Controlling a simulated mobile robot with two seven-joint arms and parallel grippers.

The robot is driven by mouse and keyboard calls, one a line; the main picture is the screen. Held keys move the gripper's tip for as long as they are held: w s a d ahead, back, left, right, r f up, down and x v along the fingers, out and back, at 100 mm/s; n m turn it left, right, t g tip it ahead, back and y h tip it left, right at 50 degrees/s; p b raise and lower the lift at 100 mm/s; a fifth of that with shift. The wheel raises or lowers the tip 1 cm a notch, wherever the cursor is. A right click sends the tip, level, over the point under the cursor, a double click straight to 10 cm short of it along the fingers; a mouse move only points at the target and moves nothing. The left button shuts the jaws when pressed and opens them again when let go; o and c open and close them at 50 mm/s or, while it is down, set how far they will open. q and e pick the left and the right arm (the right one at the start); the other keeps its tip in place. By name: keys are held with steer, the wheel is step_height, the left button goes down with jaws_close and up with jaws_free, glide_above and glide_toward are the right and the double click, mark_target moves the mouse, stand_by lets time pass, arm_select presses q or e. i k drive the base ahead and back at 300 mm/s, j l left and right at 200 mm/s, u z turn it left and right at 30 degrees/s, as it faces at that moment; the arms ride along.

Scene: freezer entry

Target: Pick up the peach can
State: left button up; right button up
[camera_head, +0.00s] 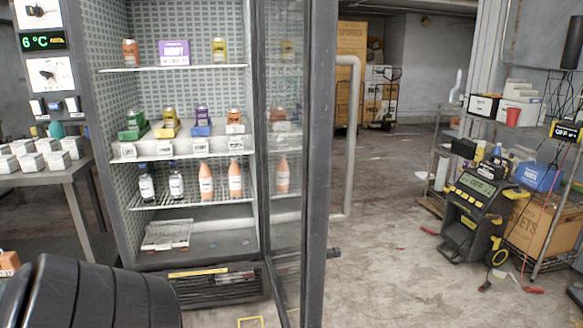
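A peach-orange can (130,52) with a dark label stands upright on the left of the fridge's top shelf. A smaller orange-topped can (234,117) stands on the middle shelf at the right, in a row with a green can (134,118), a yellow can (169,117) and a purple can (202,116). I cannot tell from the labels which is the peach can. Another yellow can (218,49) stands at the top right, beyond a purple sign (174,52). Neither of my grippers is in view.
The fridge's glass door (318,160) stands open on the right, its frame reaching toward me. Bottles (206,183) stand on the lower shelf. A table (50,172) with white boxes is at left. Dark rounded ribbed shapes (75,295) fill the lower left. Floor (390,240) right of the door is mostly clear.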

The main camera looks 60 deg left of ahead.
mark_target(130, 49)
steer(key=i+u, duration=0.1)
steer(key=u, duration=1.15)
steer(key=l+u, duration=0.2)
steer(key=u, duration=0.15)
steer(key=i+l+u, duration=0.1)
steer(key=l+u, duration=0.35)
steer(key=u, duration=0.25)
steer(key=l+u, duration=0.2)
steer(key=l, duration=0.25)
steer(key=k+l+u, duration=0.1)
steer(key=l+u, duration=0.15)
steer(key=l, duration=0.55)
steer(key=k+l, duration=0.1)
steer(key=l, duration=0.25)
steer(key=i+j, duration=0.5)
steer(key=j, duration=0.15)
steer(key=i+j, duration=0.5)
steer(key=j, duration=0.15)
